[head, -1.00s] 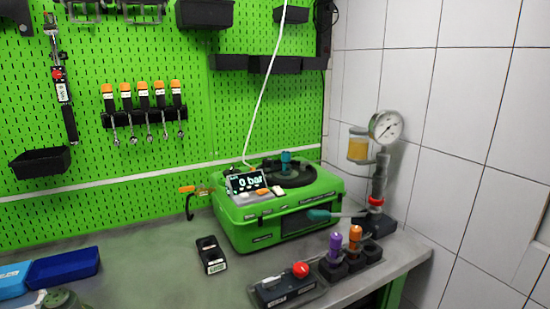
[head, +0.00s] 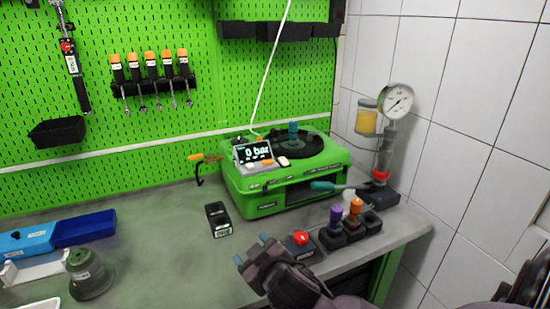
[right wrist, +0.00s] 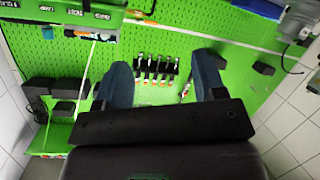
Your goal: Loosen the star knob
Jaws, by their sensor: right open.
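A blue knob (head: 293,127) stands upright on the round black top of the green test case (head: 240,200). A red knob (head: 301,238) sits on a small black box at the bench's front. Both are too small to tell whether either is star-shaped. My right gripper (head: 252,249) is open and empty, reaching in from the bottom, left of the red knob and in front of the case, apart from both. In the right wrist view its two blue fingers (right wrist: 163,80) are spread with nothing between them. My left gripper is out of view.
Purple (head: 335,215) and orange (head: 355,206) knobbed parts stand right of the red knob. A pressure gauge (head: 396,100) stands on the right. A black block (head: 217,219) lies left of the case. A grey-green part (head: 88,274) stands left. The middle bench is clear.

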